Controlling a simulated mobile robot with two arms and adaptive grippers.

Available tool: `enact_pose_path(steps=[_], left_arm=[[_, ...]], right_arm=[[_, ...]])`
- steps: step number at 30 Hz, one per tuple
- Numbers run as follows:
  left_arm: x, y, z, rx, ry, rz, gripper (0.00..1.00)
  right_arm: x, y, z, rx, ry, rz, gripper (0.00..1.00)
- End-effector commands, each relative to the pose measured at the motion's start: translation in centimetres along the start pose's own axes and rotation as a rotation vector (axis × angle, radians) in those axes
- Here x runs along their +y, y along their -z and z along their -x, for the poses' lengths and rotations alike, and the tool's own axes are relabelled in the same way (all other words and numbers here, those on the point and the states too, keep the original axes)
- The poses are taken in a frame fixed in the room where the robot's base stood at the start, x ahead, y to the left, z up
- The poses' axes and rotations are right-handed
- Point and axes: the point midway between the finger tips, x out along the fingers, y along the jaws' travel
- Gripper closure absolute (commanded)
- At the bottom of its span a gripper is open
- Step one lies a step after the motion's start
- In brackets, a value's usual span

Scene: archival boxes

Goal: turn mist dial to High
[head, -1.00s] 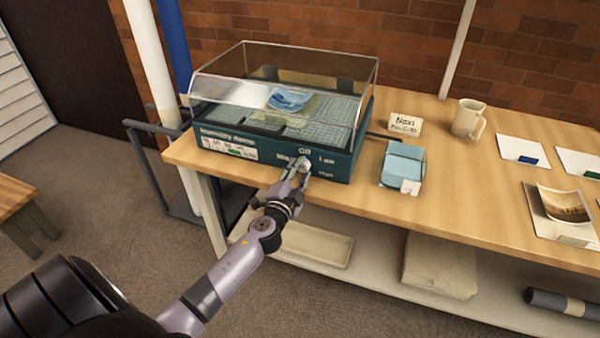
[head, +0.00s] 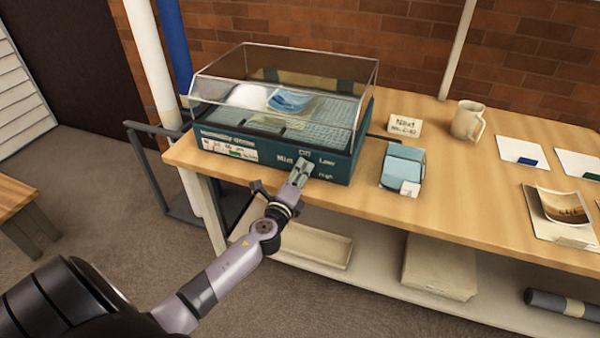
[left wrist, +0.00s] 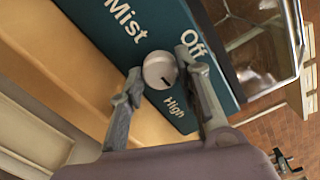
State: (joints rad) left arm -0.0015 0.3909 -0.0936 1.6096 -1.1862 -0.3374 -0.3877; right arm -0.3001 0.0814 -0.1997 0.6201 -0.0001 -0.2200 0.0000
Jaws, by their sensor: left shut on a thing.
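The humidity dome (head: 225,145) is a teal-based box with a clear lid on the bench. Its front panel reads Mist, Off, Low and High. The round silver mist dial (left wrist: 158,68) shows in the left wrist view between my left gripper's fingers. Its dark mark points toward the lower right, roughly at the High label (left wrist: 174,105); Low is hidden there. My left gripper (head: 301,166) is shut on the dial, one finger on each side; it also shows in the left wrist view (left wrist: 159,74). My right gripper is not in view.
A blue box (head: 403,166) stands right of the dome, with a name card (head: 405,126) and a mug (head: 467,120) behind it. Cards and a photo lie farther right. A lower shelf (head: 385,279) holds a tray and a box.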

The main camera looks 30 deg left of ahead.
Motion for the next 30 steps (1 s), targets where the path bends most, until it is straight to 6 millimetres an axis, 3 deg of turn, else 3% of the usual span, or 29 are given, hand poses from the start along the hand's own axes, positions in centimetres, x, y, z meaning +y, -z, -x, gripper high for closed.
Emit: enact_pose_path(steps=[15, 30], left_arm=[[0.0, 0.0, 0.0, 0.001, -0.001, -0.435, 0.97], [0.1, 0.1, 0.0, 0.002, -0.001, -0.598, 0.97]], right_arm=[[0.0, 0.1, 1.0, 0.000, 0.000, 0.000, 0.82], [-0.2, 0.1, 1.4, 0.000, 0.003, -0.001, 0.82]])
